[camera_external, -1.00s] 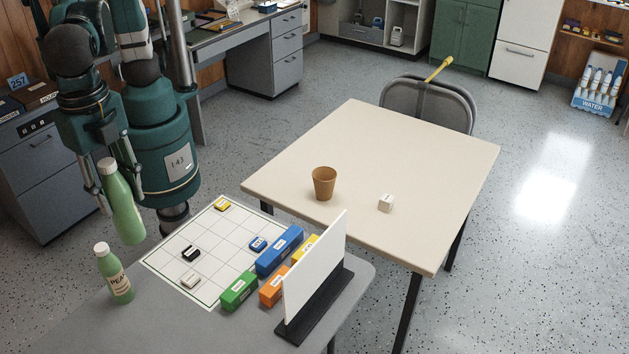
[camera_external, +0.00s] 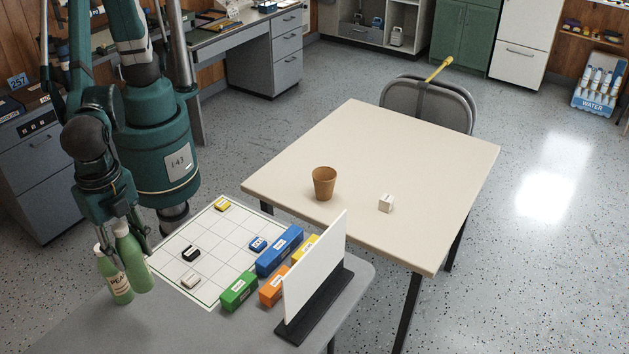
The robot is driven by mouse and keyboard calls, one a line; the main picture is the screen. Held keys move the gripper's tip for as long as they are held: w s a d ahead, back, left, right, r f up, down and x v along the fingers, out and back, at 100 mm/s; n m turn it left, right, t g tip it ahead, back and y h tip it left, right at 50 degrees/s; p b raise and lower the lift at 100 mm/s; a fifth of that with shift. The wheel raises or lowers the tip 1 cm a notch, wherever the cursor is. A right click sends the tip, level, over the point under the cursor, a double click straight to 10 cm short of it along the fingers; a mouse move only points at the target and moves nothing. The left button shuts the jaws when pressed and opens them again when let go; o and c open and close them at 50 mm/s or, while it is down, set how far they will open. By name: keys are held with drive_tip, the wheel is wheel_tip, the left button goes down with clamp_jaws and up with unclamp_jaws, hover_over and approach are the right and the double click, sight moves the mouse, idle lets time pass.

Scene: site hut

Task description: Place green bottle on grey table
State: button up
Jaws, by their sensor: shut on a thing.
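A plain green bottle (camera_external: 133,262) is held upright in my gripper (camera_external: 122,226), which is shut around its neck and upper part. The bottle is at the left end of the grey table (camera_external: 215,330); I cannot tell whether its base touches the top. A second green bottle, with a pale label (camera_external: 116,284), stands on the grey table just left of the held one. The held bottle and my gripper partly cover it. I cannot tell whether the two bottles touch.
A white grid sheet (camera_external: 222,238) with small blocks lies right of the bottles. Blue (camera_external: 279,251), green (camera_external: 239,291) and orange (camera_external: 273,287) boxes and an upright white panel (camera_external: 313,265) stand further right. The front of the grey table is clear. A cream table (camera_external: 400,160) holds a brown cup (camera_external: 324,183).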

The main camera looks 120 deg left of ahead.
sight(142, 282)
drive_tip(key=shift+f, duration=0.7)
drive_tip(key=shift+f+b, duration=0.3)
drive_tip(key=shift+f, duration=2.9)
drive_tip(key=shift+f, duration=1.8)
drive_tip(key=shift+f+b, duration=0.15)
drive_tip(key=shift+b, duration=0.2)
drive_tip(key=o, duration=0.8)
drive_tip(key=shift+r, duration=0.2)
